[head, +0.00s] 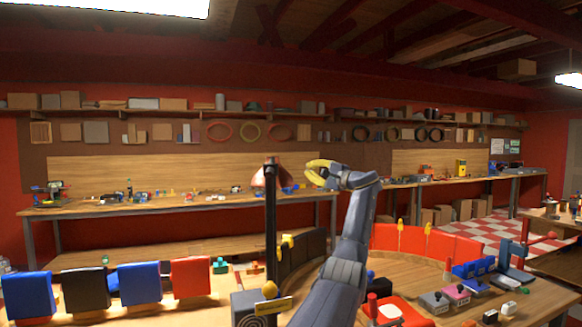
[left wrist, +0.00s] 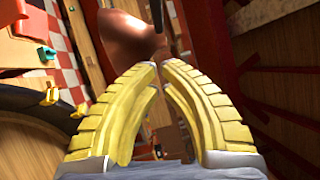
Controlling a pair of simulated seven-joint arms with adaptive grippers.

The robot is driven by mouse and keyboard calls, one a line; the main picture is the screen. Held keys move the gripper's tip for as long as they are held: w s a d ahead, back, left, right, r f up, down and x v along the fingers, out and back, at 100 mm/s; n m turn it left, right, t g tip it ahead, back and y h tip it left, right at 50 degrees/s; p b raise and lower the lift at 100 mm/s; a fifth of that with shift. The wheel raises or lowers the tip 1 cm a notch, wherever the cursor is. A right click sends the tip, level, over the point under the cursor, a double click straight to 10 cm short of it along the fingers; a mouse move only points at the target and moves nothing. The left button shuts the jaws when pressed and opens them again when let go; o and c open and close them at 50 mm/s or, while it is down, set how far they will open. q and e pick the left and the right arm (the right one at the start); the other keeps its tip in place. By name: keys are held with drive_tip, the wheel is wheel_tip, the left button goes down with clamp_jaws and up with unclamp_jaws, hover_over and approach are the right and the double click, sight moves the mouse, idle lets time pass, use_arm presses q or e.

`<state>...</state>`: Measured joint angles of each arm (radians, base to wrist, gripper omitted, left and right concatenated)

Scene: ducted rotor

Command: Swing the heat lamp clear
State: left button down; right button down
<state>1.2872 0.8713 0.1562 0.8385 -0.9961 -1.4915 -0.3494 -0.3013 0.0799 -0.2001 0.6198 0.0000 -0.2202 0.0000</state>
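The heat lamp stands left of centre in the head view, with a copper-coloured shade (head: 265,176) at the top of an upright black pole (head: 270,225). The shade (left wrist: 125,38) also shows in the left wrist view, just beyond my fingertips, with a dark rod beside it. My left gripper (head: 311,172) has yellow ribbed fingers and is raised to the right of the shade, at about its height. In the left wrist view its fingertips (left wrist: 158,66) almost meet, with nothing seen between them. Whether they touch the shade is unclear. My right gripper is not in view.
A curved red panel (head: 425,243) and a wooden bench with coloured blocks lie to the right of my arm. Blue, black and red bins (head: 140,283) stand at the lower left. A long workbench (head: 160,207) runs along the back wall.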

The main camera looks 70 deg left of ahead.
use_arm(q)
drive_tip(key=s+d+x, duration=0.1)
drive_tip(key=s+x, duration=0.1)
drive_tip(key=x, duration=1)
drive_tip(key=shift+s+r, duration=0.25)
drive_tip(key=shift+s, duration=0.1)
idle(0.5)
